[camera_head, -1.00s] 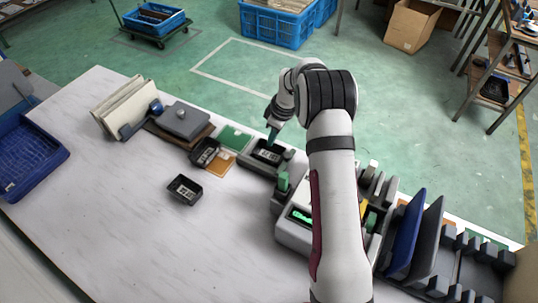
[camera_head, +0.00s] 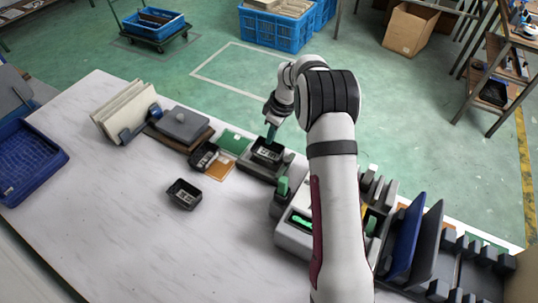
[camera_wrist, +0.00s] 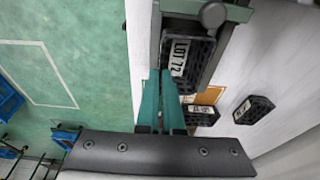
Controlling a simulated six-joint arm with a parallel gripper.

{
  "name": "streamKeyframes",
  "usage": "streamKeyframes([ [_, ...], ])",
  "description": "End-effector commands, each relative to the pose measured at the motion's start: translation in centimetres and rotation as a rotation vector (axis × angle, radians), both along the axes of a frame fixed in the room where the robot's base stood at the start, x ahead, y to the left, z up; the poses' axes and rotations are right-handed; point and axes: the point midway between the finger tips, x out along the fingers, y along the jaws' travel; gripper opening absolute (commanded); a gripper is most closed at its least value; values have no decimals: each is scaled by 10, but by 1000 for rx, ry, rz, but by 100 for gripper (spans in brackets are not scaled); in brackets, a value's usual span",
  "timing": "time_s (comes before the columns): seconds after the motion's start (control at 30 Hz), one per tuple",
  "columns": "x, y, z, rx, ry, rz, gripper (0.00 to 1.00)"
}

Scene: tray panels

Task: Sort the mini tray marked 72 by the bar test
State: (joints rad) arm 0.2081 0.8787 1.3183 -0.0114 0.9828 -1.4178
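The black mini tray marked LOT 72 (camera_wrist: 178,58) shows large in the wrist view, its white label readable. In the head view the same tray (camera_head: 267,150) is at the grey fixture (camera_head: 254,168), seemingly a little above its bed. My gripper (camera_wrist: 159,76) has its teal fingers close together at the tray's left wall and appears shut on that wall. In the head view my gripper (camera_head: 271,133) is at the tray's far side. The fingertips' contact is partly hidden.
Two other labelled black trays stand left of the fixture: one (camera_head: 204,156) beside an orange card (camera_head: 221,167) and green card (camera_head: 235,141), one (camera_head: 184,194) on open table. A grey device with a green display (camera_head: 301,222) stands nearer. Upright panels (camera_head: 408,240) stand right.

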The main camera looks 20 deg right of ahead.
Motion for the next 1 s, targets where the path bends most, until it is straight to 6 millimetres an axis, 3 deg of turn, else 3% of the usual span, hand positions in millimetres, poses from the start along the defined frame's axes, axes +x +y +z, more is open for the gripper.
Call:
streamKeyframes([
  [0.17,21,18,-1,16,10,-258,0],
  [0.4,61,60,1,64,18,-875,0],
  [0.6,85,91,3,104,7,-1328,0],
  [0.8,94,106,5,126,-4,-1554,0],
  [1.0,94,106,-8,126,-4,-1577,0],
])
